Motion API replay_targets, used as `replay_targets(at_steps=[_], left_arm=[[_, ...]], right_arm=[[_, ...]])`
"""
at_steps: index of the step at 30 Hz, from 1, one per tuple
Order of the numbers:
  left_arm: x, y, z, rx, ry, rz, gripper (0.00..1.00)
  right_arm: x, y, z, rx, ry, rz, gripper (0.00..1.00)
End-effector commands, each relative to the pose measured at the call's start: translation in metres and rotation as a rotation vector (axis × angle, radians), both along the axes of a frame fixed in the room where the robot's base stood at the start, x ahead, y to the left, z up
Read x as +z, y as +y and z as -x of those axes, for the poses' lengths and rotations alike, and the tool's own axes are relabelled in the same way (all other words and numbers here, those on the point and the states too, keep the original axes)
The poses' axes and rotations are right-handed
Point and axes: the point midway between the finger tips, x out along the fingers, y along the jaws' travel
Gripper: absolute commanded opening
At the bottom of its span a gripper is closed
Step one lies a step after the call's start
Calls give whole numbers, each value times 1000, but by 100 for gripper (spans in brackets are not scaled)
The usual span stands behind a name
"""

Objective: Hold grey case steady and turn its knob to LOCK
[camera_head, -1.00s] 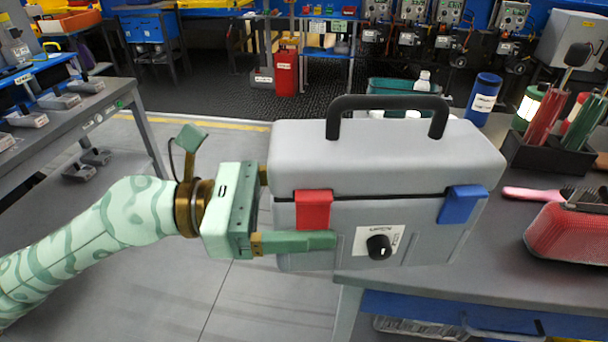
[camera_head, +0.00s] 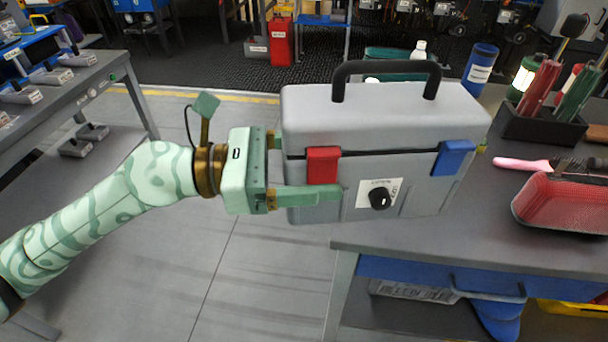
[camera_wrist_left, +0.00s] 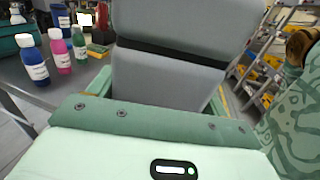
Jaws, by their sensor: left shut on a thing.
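The grey case (camera_head: 390,110) has a black handle, a red latch (camera_head: 322,166), a blue latch (camera_head: 454,158) and a black knob (camera_head: 380,199) on a white label. The label print is too small to read surely, and the knob's setting is unclear. My left gripper (camera_head: 304,172) is shut on the case's left end. One finger lies along the front below the red latch; the other is mostly hidden behind. The case (camera_wrist_left: 168,80) also fills the middle of the left wrist view between the fingers. My right gripper is not seen.
The case is at the grey table's (camera_head: 450,235) left edge, its left end overhanging. To the right are a red basket (camera_head: 570,205), a pink-handled brush (camera_head: 525,164) and a black holder (camera_head: 540,127). A blue bottle (camera_head: 480,70) and green bin (camera_head: 385,58) stand behind.

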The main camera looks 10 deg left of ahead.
Motion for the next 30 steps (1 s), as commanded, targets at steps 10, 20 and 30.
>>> replay_targets(at_steps=[10, 20, 30], left_arm=[[-74, 15, -88, 4, 5, 7, 22], [-93, 23, -91, -35, 0, 5, 22], [-109, 23, -91, -34, -1, 5, 22]], right_arm=[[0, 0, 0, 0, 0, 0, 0], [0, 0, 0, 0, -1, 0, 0], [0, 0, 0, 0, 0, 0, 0]])
